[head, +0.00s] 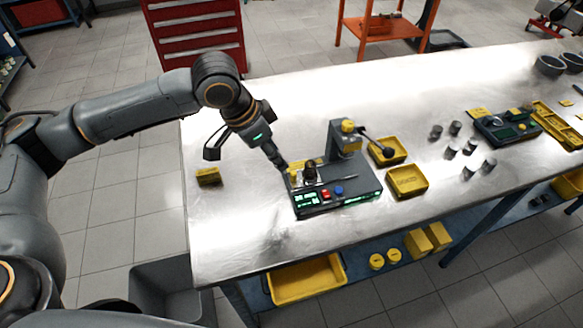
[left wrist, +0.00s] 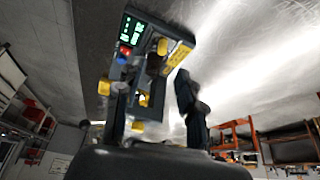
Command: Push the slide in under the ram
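The bench press (head: 350,188) stands on the metal table, with a green display and red and blue buttons. Its ram head (head: 348,127) has a yellow cap and sits on a column at the right. The slide (head: 312,182) carries a dark round part (head: 310,171) and lies left of the ram head, not beneath it. My left gripper (head: 284,166) is at the slide's left end; I cannot tell whether it touches. In the left wrist view its fingers (left wrist: 150,85) are apart, with yellow and dark press parts visible between them. My right gripper is not in view.
A black-knobbed lever (head: 375,145) projects right of the press, beside yellow trays (head: 408,181). Several metal cylinders (head: 470,150) and a second device (head: 503,127) stand further right. A small yellow block (head: 209,176) lies left. The table in front of the press is clear.

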